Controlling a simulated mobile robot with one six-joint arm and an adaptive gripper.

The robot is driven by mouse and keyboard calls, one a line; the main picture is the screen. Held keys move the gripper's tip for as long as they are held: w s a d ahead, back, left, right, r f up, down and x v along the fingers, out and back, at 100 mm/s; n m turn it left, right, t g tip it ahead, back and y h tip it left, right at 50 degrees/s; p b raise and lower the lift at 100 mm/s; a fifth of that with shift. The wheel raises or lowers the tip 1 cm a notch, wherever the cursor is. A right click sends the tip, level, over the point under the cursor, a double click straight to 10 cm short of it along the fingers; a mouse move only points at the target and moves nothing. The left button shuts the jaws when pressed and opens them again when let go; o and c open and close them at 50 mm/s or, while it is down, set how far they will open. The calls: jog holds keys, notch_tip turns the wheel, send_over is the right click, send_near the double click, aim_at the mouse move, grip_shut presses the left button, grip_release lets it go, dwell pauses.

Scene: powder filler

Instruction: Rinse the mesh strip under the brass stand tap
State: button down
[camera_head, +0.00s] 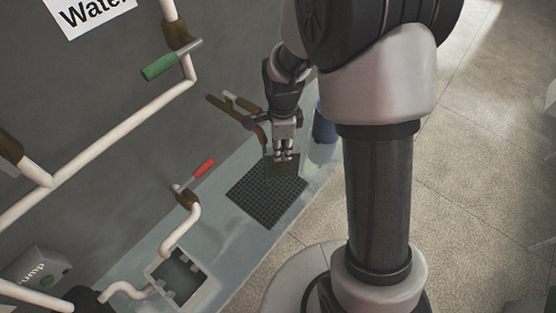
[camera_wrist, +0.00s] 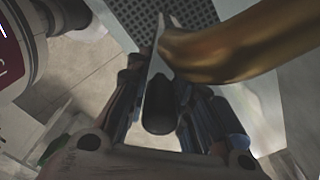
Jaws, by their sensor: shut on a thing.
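My gripper (camera_head: 284,154) is shut on the mesh strip (camera_head: 287,166), a dark flat piece hanging just below the fingertips in the head view. In the wrist view the strip is a thin, nearly edge-on plate (camera_wrist: 153,68) between the fingers, with a dark rounded piece beside it. The brass stand tap (camera_head: 228,108) stands behind and left of my gripper in the head view. Its curved brass spout (camera_wrist: 235,45) is large in the wrist view, close to the right of the strip. I cannot tell whether they touch. No water stream is discernible; the spout's mouth is hidden.
A dark perforated drain grate (camera_head: 266,197) lies on the ledge below my gripper. A blue container (camera_head: 325,123) stands to its right. A red-handled valve (camera_head: 203,169), pipes and an open square basin (camera_head: 205,292) are at the left. A green-handled valve (camera_head: 165,64) is on the wall.

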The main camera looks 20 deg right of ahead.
jog(key=shift+a, duration=0.15)
jog(key=shift+a, duration=0.45)
jog(key=shift+d, duration=0.1)
jog(key=shift+d, duration=0.5)
jog(key=shift+a, duration=0.1)
jog(key=shift+a, duration=0.5)
